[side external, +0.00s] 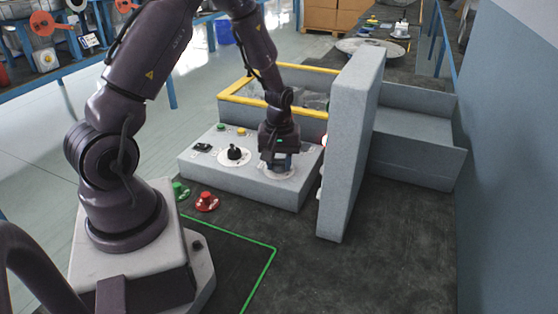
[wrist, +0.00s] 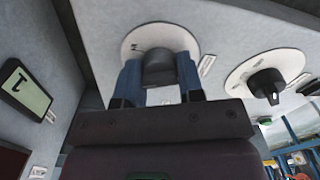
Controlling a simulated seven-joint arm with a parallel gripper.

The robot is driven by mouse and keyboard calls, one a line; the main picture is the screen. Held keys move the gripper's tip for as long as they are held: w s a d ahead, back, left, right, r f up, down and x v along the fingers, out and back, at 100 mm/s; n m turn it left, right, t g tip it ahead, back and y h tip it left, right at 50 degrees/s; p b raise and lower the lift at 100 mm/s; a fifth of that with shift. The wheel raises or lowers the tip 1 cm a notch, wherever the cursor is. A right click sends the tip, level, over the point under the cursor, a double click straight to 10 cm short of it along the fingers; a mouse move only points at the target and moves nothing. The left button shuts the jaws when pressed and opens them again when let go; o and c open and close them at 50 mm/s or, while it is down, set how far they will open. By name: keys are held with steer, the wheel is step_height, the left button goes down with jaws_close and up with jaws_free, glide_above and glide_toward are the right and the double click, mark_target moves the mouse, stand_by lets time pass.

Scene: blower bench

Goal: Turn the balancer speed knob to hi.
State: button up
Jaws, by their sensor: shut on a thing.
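A grey control panel (side external: 225,176) carries two knobs on round white dials. In the wrist view my gripper (wrist: 159,76) has its two blue fingers on either side of a dark grey knob (wrist: 158,66), shut on it. Its white dial (wrist: 150,36) has a dark mark near the left, too small to read surely. In the side view my gripper (side external: 279,152) points down onto this dial (side external: 277,173) and hides the knob. The other knob (side external: 234,153) is black and stands free to the left; it also shows in the wrist view (wrist: 267,84). I cannot read which knob is the balancer's.
A tall grey slab (side external: 350,145) stands close right of my gripper. A yellow-edged bin (side external: 240,100) lies behind the panel. A green button (side external: 180,190) and a red one (side external: 207,202) sit on the dark bench in front. A small display (wrist: 24,90) shows at the wrist view's left.

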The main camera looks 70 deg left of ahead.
mark_target(279, 159)
steer(key=m, duration=0.5)
steer(key=shift+m, duration=2.4)
steer(key=o, duration=0.9)
step_height(279, 159, up, 13)
steer(key=shift+r, duration=0.1)
